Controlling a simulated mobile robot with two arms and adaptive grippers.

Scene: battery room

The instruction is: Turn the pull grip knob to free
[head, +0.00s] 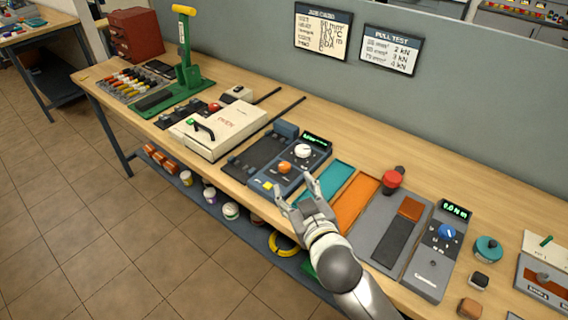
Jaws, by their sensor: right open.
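The dark blue-grey one near the middle has a white dial (303,151) and an orange knob (284,166). I cannot read which of these is the pull grip knob, nor its setting. My right gripper (294,187) is open and empty over the bench's front side, just in front of the middle machine and apart from the knobs. My left gripper is out of view.
A teal mat (331,184) and an orange mat (354,202) lie between the machines. A cream box (225,130) and a green lever press (187,75) stand to the left. A teal round knob-like piece (488,249) and small blocks are at the right. A grey partition stands behind.

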